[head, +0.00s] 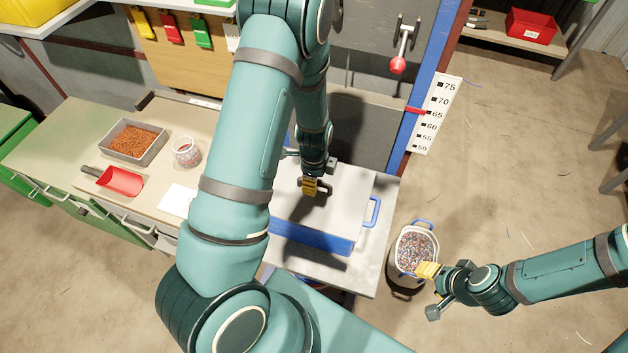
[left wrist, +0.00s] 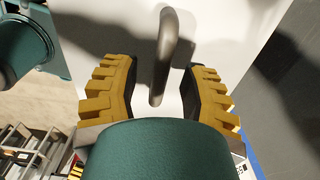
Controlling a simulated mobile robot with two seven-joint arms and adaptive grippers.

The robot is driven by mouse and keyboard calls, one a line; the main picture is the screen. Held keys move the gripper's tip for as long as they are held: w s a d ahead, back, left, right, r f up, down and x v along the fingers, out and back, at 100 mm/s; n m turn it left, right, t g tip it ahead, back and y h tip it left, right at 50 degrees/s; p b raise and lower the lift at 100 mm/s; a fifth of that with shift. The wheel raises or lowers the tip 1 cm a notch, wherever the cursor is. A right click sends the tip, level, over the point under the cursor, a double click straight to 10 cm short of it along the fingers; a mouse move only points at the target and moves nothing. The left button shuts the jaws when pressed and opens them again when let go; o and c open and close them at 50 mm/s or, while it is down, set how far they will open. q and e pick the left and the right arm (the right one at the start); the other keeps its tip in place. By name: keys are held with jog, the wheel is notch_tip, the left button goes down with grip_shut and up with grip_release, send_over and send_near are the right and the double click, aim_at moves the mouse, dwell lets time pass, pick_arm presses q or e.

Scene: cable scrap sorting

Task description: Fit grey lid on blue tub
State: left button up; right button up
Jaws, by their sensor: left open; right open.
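The blue tub (head: 310,239) stands on the bench in the middle of the head view, with a blue handle at its right end. The pale grey lid (head: 347,200) lies flat over its top; I cannot tell whether it is fully seated. My left gripper (head: 315,187) is over the lid. In the left wrist view its yellow fingers (left wrist: 162,88) are open on either side of the lid's grey bar handle (left wrist: 165,55), with gaps visible. My right gripper (head: 431,291) is open and empty, beside the granule bucket. My left arm hides the tub's left end.
A white bucket (head: 401,260) of mixed granules stands right of the bench. A tray (head: 111,147) of copper granules, a jar (head: 187,157) and a red scoop (head: 121,181) occupy the left worktop. A red-knobbed lever (head: 398,64) projects behind the tub. The floor at right is mostly clear.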

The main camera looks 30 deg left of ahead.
pick_arm(q)
notch_tip(320, 180, up, 11)
dwell(0.4)
jog(key=shift+r, duration=0.1)
